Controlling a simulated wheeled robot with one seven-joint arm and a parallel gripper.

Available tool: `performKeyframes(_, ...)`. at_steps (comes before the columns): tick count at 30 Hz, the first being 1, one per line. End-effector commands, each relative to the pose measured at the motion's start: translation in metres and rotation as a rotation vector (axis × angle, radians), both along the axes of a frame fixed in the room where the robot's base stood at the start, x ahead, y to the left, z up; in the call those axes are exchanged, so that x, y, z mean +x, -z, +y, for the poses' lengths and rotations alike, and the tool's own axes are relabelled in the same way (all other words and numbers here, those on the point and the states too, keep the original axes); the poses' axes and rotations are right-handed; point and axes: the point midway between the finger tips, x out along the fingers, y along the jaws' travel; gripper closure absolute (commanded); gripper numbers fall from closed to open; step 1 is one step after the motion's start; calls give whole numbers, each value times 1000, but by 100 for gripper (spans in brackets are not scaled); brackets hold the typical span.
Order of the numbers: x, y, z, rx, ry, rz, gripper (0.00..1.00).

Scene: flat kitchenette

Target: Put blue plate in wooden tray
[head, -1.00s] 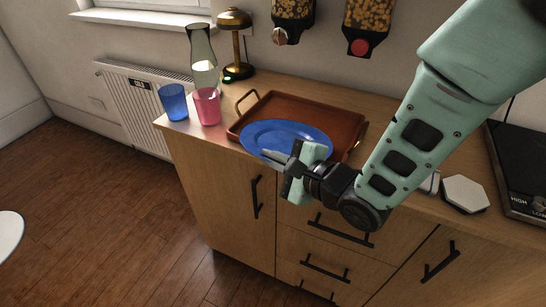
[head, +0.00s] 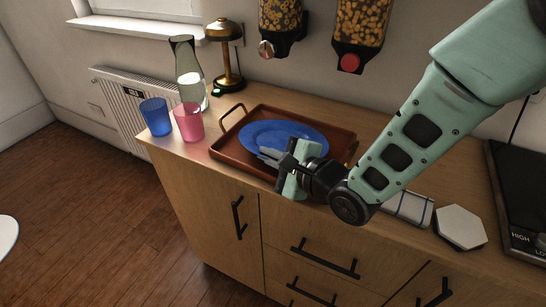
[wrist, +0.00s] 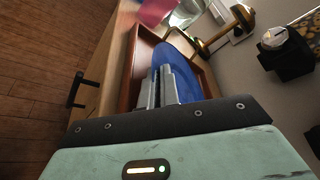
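The blue plate (head: 285,135) is in the head view, inside the outline of the brown wooden tray (head: 232,153). Whether it touches the tray floor I cannot tell. My gripper (head: 273,156) reaches over the tray's front edge, with its fingers closed on the plate's near rim. In the wrist view the two grey fingers (wrist: 160,86) are close together, with the blue plate (wrist: 180,62) between and beyond them. The tray's wall (wrist: 143,50) runs beside them on the left. The gripper hides part of the tray's front edge.
A pink cup (head: 189,122), a blue cup (head: 156,117) and a glass carafe (head: 188,75) stand left of the tray. A brass lamp (head: 226,55) is behind. Dispensers (head: 350,62) hang above. A folded cloth (head: 408,207) and white hexagon (head: 460,227) lie to the right.

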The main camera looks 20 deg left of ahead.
Motion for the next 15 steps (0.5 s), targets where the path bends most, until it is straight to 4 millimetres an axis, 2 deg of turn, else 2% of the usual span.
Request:
performKeyframes(14,3,0,2,-1,2,-2,100)
performKeyframes(15,3,0,2,-1,3,-3,91)
